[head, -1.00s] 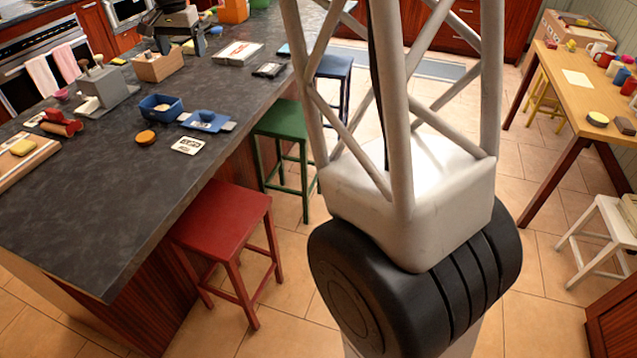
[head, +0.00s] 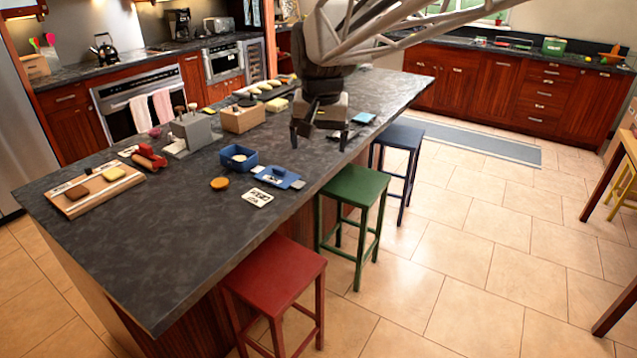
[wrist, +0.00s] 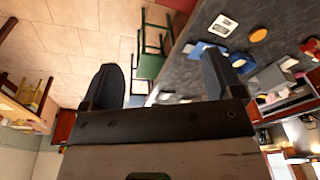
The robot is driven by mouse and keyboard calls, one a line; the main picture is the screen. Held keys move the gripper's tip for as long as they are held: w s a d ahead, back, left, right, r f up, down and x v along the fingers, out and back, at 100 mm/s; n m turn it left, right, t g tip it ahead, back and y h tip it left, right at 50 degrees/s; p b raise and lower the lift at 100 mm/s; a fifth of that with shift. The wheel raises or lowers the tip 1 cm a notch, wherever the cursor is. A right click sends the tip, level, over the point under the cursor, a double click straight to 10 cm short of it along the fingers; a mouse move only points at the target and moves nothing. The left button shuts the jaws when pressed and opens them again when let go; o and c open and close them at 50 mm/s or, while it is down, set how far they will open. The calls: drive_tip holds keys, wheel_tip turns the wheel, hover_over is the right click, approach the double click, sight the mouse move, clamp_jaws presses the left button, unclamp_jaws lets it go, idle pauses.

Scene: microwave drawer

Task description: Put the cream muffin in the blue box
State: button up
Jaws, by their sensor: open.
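I cannot tell which item is the cream muffin. Pale yellow pieces stand at the back of the counter, one (head: 277,104) to the right of a wooden box, and another (head: 113,174) is on a wooden board at the left. My gripper (head: 318,132) is above the counter's right side, right of the blue box, pointing down and apart from it. In the wrist view, its two fingers (wrist: 160,75) are spread with nothing between them.
Near the box are a blue lid (head: 278,178), an orange-brown disc (head: 219,183) and a white card (head: 258,197). A grey block holder (head: 193,133) and wooden box (head: 243,118) stand behind. Red (head: 274,276), green (head: 354,188) and blue stools line the counter. Its front left is bare.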

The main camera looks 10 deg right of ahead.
drive_tip(key=s+d+f+n, duration=0.1)
drive_tip(key=s+f, duration=0.2)
drive_tip(key=s, duration=0.5)
drive_tip(key=s+d+f+n, duration=0.1)
drive_tip(key=s+f, duration=0.2)
drive_tip(key=s, duration=0.6)
drive_tip(key=s+d+f+n, duration=0.1)
drive_tip(key=s+d+f, duration=0.1)
drive_tip(key=s, duration=0.6)
drive_tip(key=shift+s+f+t, duration=0.3)
drive_tip(key=shift+f+t, duration=0.1)
drive_tip(key=shift+f, duration=0.35)
